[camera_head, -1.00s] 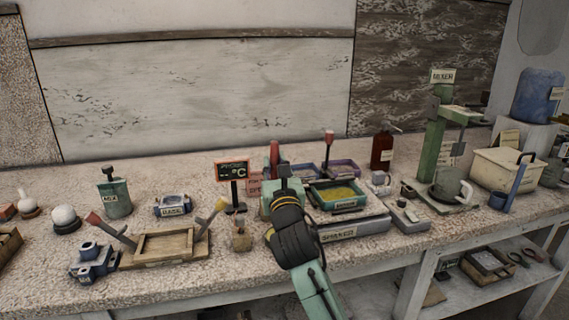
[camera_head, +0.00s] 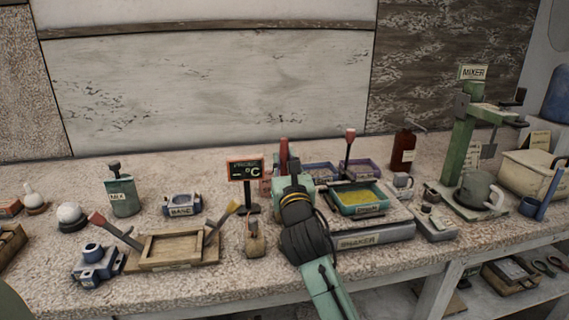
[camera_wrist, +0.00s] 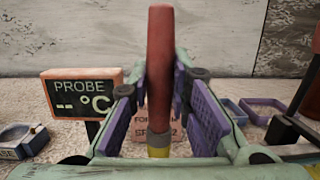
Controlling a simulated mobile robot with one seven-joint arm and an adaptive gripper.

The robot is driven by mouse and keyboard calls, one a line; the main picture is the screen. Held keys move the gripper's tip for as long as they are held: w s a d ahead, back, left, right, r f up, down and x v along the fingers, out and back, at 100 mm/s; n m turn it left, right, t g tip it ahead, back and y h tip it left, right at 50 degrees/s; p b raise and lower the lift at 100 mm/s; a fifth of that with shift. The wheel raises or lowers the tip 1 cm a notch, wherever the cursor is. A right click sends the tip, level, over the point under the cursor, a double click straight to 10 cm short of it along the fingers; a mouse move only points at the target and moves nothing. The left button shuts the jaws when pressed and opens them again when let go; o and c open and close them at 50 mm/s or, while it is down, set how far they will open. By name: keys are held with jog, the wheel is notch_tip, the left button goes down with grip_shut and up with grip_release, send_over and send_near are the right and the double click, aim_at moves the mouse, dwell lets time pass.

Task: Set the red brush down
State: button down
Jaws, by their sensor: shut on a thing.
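My gripper (camera_wrist: 163,92) is shut on the red brush (camera_wrist: 160,60), whose red handle stands upright between the two purple finger pads. A yellowish band shows low on the brush in the wrist view; its lower end is hidden. In the head view the top of the red handle (camera_head: 283,153) shows just beyond my gripper (camera_head: 291,178), above the bench between the probe display and the green tray. I cannot tell whether the brush touches the bench.
The probe display (camera_head: 245,170) stands close on the left, with a small jar (camera_head: 255,240) in front. The shaker (camera_head: 370,238) bears a green tray (camera_head: 377,209) at right. Another red-handled tool (camera_head: 349,143) stands behind. A wooden frame (camera_head: 150,262) lies left; bench behind the display is clear.

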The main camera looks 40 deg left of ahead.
aim_at(285, 173)
jog(key=shift+f+b, duration=2.4)
jog(key=shift+f, duration=0.4)
jog(key=shift+f+b, duration=0.7)
jog(key=shift+b, duration=0.25)
jog(key=c, duration=1.4)
grip_release()
jog(key=shift+r+p, duration=1.35)
jog(key=shift+r, duration=0.65)
